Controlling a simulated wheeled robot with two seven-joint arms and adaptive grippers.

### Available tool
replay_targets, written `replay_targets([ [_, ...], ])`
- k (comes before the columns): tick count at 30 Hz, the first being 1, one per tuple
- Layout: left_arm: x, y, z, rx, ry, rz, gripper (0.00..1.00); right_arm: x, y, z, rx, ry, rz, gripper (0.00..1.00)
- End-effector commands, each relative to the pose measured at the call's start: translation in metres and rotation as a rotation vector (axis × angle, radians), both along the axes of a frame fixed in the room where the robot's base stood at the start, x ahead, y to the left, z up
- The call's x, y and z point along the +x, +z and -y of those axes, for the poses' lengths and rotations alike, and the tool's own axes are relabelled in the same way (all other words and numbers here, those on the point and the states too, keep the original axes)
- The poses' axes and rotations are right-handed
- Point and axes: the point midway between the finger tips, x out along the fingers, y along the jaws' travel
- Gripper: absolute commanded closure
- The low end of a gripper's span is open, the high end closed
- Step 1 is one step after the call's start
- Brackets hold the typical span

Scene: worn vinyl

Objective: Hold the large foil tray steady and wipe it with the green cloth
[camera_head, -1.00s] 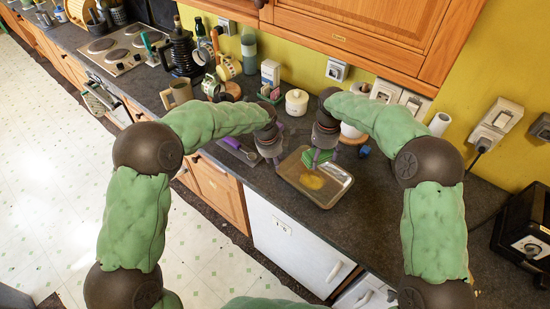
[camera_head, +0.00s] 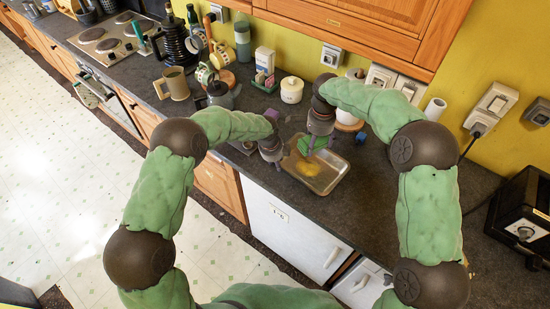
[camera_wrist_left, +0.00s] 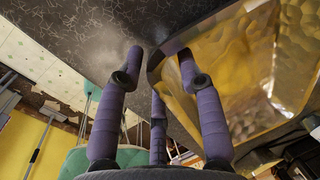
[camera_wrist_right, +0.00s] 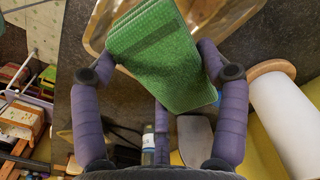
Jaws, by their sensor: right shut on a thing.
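The large foil tray (camera_head: 327,182) lies on the dark counter, with a yellow patch (camera_head: 308,168) on its floor. My right gripper (camera_head: 309,146) is shut on the folded green cloth (camera_head: 314,142) over the tray's back part. The cloth (camera_wrist_right: 155,55) fills the space between the fingers in the right wrist view; its contact with the tray cannot be told. My left gripper (camera_head: 283,158) is at the tray's left edge. In the left wrist view its fingers (camera_wrist_left: 160,58) are apart, with the tray's edge (camera_wrist_left: 165,68) between them; a firm grip is not visible.
A white lidded jar (camera_head: 291,90), a dark pot (camera_head: 217,96) and mugs (camera_head: 173,84) stand behind and left. A small blue object (camera_head: 360,137) is beyond the tray. A black appliance (camera_head: 522,215) is far right. Counter right of the tray is clear.

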Motion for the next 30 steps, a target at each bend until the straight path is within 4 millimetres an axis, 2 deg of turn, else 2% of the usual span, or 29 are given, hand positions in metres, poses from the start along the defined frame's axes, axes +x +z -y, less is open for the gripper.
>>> replay_targets([
  [8,0.0001,-0.002,0.0002,0.0,0.0,0.0,0.63,0.0001,0.0002,-0.0001,0.0,0.0,0.0,0.52],
  [9,0.0,-0.0019,0.0003,0.0,0.0,0.0,0.66,0.0001,0.0002,-0.0001,0.0,0.0,0.0,0.52],
  [12,0.0,-0.0018,0.0003,0.001,0.0,-0.001,0.94,0.0,0.0002,0.0,0.0,0.0,0.0,0.52],
  [13,0.0,-0.0018,0.0003,0.001,0.0,-0.001,1.0,0.0,0.0002,0.0,0.0,0.0,0.0,0.52],
  [30,0.0,-0.0016,0.0002,0.001,0.0,-0.001,1.0,0.0,0.0002,0.0,0.0,0.0,0.0,0.52],
])
